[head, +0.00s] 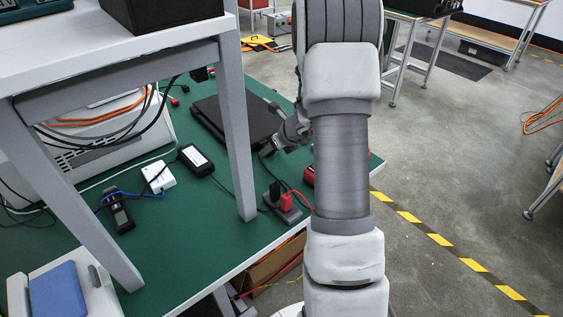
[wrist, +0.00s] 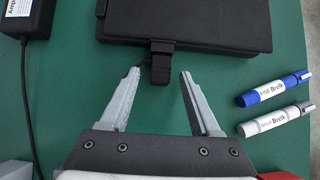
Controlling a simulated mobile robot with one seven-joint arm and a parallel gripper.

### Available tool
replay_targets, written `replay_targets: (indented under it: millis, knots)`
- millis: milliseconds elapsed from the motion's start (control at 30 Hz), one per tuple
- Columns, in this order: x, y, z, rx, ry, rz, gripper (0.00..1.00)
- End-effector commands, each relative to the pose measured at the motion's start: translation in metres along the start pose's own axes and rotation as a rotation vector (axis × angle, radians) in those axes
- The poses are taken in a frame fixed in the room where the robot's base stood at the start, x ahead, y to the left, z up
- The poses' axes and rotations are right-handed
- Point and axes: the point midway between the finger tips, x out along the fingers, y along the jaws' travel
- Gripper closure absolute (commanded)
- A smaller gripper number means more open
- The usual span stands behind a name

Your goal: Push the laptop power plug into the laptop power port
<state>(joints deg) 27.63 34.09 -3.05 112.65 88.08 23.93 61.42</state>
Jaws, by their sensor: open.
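The closed black laptop (head: 232,118) lies on the green bench mat; its near edge fills the top of the wrist view (wrist: 200,22). The black laptop power plug (wrist: 162,62) is at that edge, its wide end against or very close to the laptop. Whether it is seated in the port I cannot tell; the port itself is hidden. My gripper (wrist: 160,74) is open, its fingertips on either side of the plug's rear end with gaps on both sides. In the head view my gripper (head: 289,133) is partly hidden by my arm, beside the laptop's right edge.
A black power adapter (wrist: 27,18) with a cable lies left of the laptop. A blue marker (wrist: 272,88) and a grey marker (wrist: 275,120) lie to the right. A power strip with a red plug (head: 287,203) sits near the bench edge. A shelf leg (head: 237,130) stands left of my arm.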

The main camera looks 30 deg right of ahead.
Motion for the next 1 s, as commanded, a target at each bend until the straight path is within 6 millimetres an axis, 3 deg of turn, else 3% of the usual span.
replay_targets:
  millis: [167, 267, 700, 1000]
  knots:
    - [-0.005, 0.000, 0.001, 0.000, 0.000, -0.001, 0.36]
    - [-0.017, -0.001, 0.002, 0.000, -0.002, -0.002, 0.36]
    - [-0.123, -0.001, 0.004, 0.001, -0.002, -0.004, 0.36]
    - [-0.168, 0.000, 0.002, 0.000, -0.001, 0.000, 0.36]
